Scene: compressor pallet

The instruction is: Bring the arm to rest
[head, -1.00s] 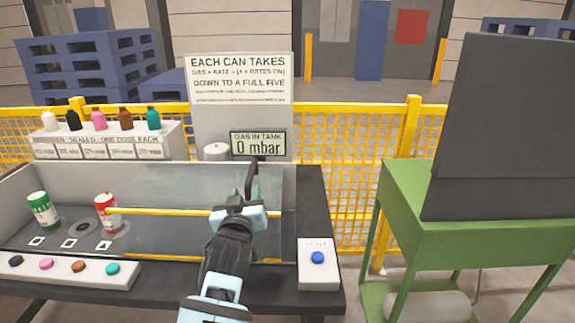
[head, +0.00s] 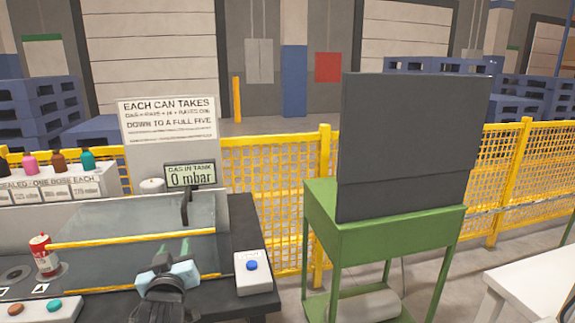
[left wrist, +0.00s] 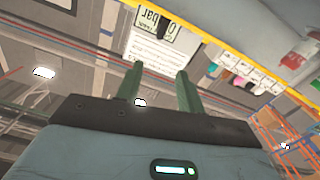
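My left gripper (head: 174,244) is in the lower left of the head view, over the front part of the glass-fronted tank (head: 110,222). Its two green fingers stand apart with nothing between them; the left wrist view shows the same open, empty fingers (left wrist: 158,70). A dark upright handle (head: 186,207) stands at the tank's right end, beyond the fingers and apart from them. My right gripper is not in view.
A red-and-white can (head: 43,256) stands at left. A white box with a blue button (head: 252,265) is right of my gripper. A display (head: 190,175) reads 0 mbar. A green stand (head: 385,235) with a dark panel is farther right, before yellow fencing.

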